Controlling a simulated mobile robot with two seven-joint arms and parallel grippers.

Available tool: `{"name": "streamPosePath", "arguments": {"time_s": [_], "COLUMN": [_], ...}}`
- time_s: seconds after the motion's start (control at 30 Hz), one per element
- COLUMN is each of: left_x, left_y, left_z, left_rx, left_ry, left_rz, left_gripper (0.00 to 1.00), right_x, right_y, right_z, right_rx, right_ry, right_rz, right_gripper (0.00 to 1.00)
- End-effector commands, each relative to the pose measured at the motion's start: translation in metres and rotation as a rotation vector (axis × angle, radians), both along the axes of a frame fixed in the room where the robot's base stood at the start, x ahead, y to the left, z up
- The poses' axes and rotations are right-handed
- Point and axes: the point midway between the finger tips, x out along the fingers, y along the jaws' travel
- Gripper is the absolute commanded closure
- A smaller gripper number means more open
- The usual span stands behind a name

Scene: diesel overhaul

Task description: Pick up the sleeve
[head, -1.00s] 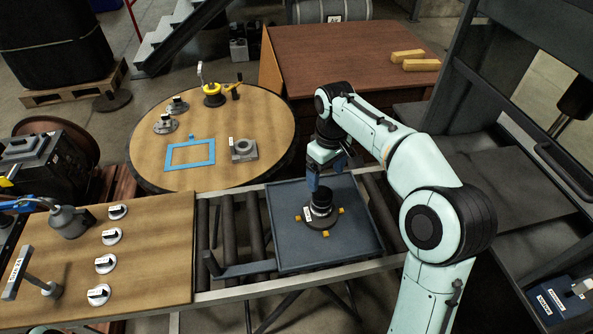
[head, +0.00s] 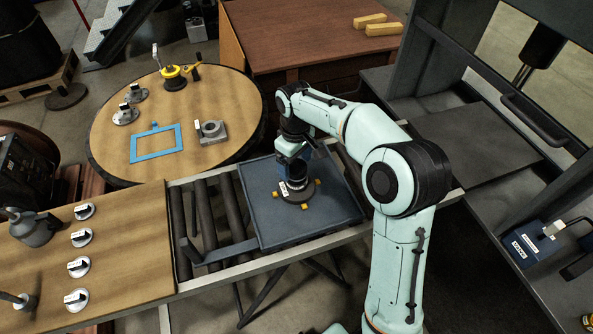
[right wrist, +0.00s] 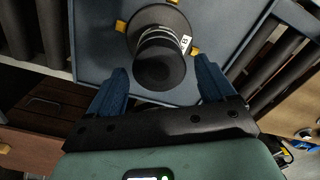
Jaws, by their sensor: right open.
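The sleeve (head: 295,182) is a dark upright cylinder with pale bands and a white tag, standing on a round dark base with yellow blocks. In the right wrist view the sleeve (right wrist: 160,62) shows end-on, its near end just ahead of and between the fingertips. My right gripper (head: 293,160) is right above the sleeve and partly covers its top in the head view. Its blue fingers (right wrist: 161,68) are spread apart with nothing held. I cannot tell how far the fingers reach down beside it. My left gripper is out of view.
The base rests on a blue-grey tray (head: 337,212) on a roller conveyor (head: 207,215). A round table (head: 110,165) with a blue frame (head: 155,157) and a grey block (head: 211,132) is behind left. A wooden bench (head: 125,260) with several knobbed discs is at left; a dark cabinet stands right.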

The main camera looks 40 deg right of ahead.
Motion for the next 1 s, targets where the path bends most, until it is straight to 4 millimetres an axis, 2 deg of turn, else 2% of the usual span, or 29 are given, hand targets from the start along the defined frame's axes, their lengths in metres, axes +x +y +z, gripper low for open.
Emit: {"name": "streamPosePath", "arguments": {"time_s": [0.1,0.2,0.43,0.47,0.6,0.67,1.0], "left_x": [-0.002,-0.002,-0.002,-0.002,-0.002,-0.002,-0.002], "left_y": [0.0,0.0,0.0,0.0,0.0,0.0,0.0], "left_z": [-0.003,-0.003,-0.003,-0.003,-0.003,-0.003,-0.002], "left_rx": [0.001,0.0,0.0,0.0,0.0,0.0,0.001], "left_ry": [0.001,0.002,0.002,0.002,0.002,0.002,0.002], "left_rz": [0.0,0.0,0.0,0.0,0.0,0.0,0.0], "left_gripper": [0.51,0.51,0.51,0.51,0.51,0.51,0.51], "right_x": [0.0,0.0,0.001,0.001,0.001,0.001,0.001], "right_y": [0.0,0.0,0.0,0.0,0.0,0.0,0.0], "right_z": [-0.019,-0.027,-0.028,-0.028,-0.028,-0.028,-0.023], "right_rx": [0.001,0.001,0.0,0.0,0.0,0.0,0.0], "right_ry": [0.002,0.001,-0.001,-0.001,-0.001,-0.001,-0.004], "right_rz": [0.0,0.0,0.0,0.0,0.0,0.0,0.0], "right_gripper": [0.17,0.17,0.17,0.2,0.66,0.82,0.82]}}
